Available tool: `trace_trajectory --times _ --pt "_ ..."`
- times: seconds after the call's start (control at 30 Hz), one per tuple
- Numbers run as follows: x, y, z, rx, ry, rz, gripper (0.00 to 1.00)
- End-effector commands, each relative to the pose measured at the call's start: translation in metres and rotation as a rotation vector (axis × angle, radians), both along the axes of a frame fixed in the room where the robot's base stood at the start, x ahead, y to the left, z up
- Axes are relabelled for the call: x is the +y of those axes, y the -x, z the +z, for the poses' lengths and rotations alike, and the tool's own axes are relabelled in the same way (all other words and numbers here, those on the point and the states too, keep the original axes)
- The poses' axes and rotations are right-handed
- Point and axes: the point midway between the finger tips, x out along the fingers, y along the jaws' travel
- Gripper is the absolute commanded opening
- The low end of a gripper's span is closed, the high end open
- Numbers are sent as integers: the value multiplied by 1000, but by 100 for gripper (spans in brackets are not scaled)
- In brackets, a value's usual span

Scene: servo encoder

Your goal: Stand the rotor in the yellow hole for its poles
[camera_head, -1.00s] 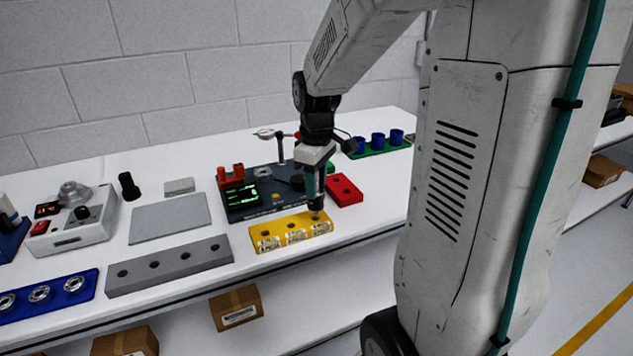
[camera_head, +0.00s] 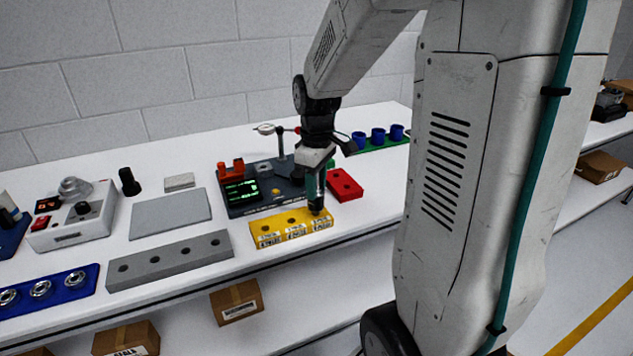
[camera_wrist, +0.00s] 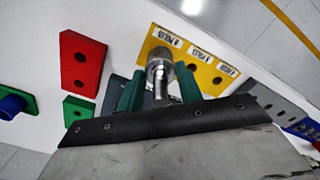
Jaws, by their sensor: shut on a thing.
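The yellow block (camera_head: 268,236) lies near the table's front edge, with a row of holes and a white label by each. My gripper (camera_head: 316,205) points down over its right end. In the wrist view my gripper (camera_wrist: 160,88) is shut on the rotor (camera_wrist: 160,70), a grey metal cylinder between the green fingers. The rotor is at the end hole nearest the red block, by the label that seems to read 8 POLES. It covers that hole, so I cannot tell whether its end is inside or just above. The other two holes (camera_wrist: 205,72) look empty.
A red block (camera_head: 345,186) lies just behind and right of the yellow one. A dark device with a green display (camera_head: 241,191) stands behind it. A grey block with holes (camera_head: 170,260) is to the left. A green holder with blue cups (camera_head: 378,140) is at the back right.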

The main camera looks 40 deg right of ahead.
Motion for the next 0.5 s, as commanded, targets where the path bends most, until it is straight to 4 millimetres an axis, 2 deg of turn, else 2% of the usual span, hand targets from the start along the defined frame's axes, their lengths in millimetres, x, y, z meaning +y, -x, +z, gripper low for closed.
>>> trace_trajectory --times 0.5 --pt "0 -1 -11 -1 1 0 0"
